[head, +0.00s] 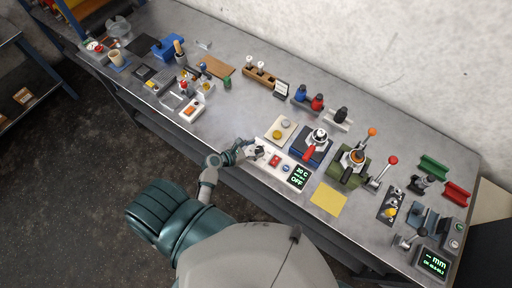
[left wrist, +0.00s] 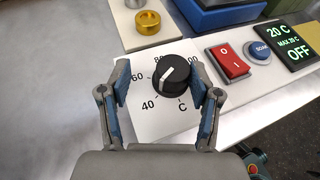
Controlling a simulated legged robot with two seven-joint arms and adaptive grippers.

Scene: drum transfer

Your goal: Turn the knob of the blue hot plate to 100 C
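The black knob (left wrist: 172,76) with a white line sits on a white dial plate (left wrist: 150,118) marked 40, 60, 80 and C; the line runs between lower left and upper right. I cannot tell which end is the pointer. My left gripper (left wrist: 166,90) is open, one finger on each side of the knob, with a gap on both sides. It also shows in the head view (head: 244,150) at the left end of the control panel. The display (left wrist: 291,42) reads 20 C, MAX 20 C, OFF. The blue hot plate (head: 303,158) is behind the panel. My right gripper is not in view.
A red switch (left wrist: 229,62) and a blue button (left wrist: 259,50) lie right of the knob. A brass-coloured piece (left wrist: 148,23) stands behind it. A red-handled device (head: 319,135) stands on the blue plate. The bench edge runs close in front of the panel.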

